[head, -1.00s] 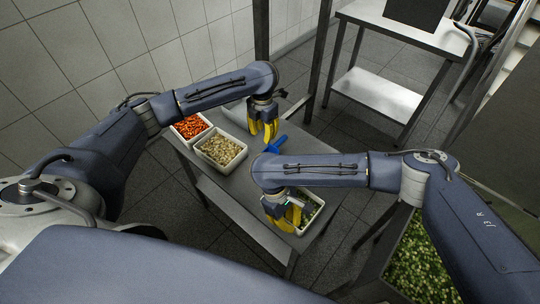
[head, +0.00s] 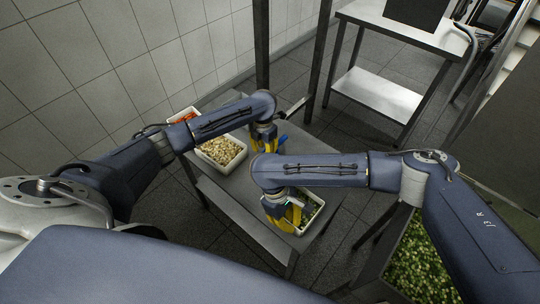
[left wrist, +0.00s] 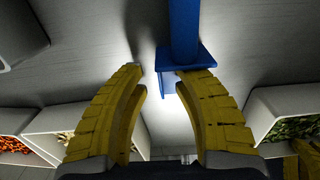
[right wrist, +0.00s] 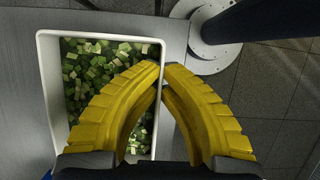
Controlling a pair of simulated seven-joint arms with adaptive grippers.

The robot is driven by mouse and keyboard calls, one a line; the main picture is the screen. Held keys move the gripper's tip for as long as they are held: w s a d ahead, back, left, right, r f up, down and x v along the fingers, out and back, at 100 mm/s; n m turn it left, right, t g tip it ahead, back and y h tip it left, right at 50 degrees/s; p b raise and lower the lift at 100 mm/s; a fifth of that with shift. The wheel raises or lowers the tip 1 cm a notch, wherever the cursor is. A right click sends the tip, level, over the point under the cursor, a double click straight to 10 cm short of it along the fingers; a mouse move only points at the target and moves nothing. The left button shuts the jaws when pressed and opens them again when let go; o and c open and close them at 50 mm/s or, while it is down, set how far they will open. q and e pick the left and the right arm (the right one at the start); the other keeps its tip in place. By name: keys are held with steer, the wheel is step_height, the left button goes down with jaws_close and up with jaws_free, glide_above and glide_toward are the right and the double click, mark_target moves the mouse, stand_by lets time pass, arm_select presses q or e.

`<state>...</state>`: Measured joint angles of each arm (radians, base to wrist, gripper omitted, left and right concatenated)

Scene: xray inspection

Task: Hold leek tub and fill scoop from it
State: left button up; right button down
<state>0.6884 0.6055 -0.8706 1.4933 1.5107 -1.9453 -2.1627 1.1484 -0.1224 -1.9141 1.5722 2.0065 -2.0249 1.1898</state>
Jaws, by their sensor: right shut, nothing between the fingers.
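The leek tub (right wrist: 48,100) is a white tub of chopped green pieces in the right wrist view. In the head view it sits at the table's near end (head: 316,216). My right gripper (right wrist: 161,66) is shut, its fingertips meeting over the tub's right rim; whether they touch the rim I cannot tell. In the head view it hides part of the tub. The blue scoop (left wrist: 185,50) lies on the table, its handle and a square collar showing in the left wrist view. My left gripper (left wrist: 158,80) is open just above it, the collar near the right fingertip.
A white tub of pale pieces (head: 226,166) and a tub of orange pieces (head: 183,116) stand on the table's left side. A large bin of green pieces (head: 420,262) stands at the lower right. A steel side table (head: 378,97) is behind.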

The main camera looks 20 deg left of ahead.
arm_select(q)
steer(key=shift+f, duration=0.45)
jaws_close()
